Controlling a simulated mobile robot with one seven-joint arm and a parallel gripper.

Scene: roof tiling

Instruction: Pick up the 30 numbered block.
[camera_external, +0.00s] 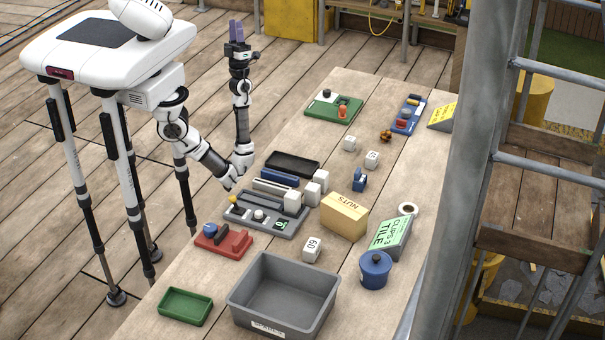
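Several white cube blocks stand on the wooden table. One block (312,250) in front of the cardboard box reads 60. Another block (372,159) farther back has a mark too small to read, and a block (349,143) beside it shows no readable number. Three more white blocks (292,202) (312,193) (321,180) stand by the grey tool tray, with no number legible. I cannot tell which block is 30. My gripper (237,31) points upward beyond the table's left edge, far from the blocks and empty. Its finger gap is too small to judge.
A grey bin (332,294), a green tray (184,307), a red holder (223,241) and a blue pot (375,269) fill the near end. The NUTS box (344,216) and CLIPS box (390,238) stand mid-table. A metal post (462,150) rises at right.

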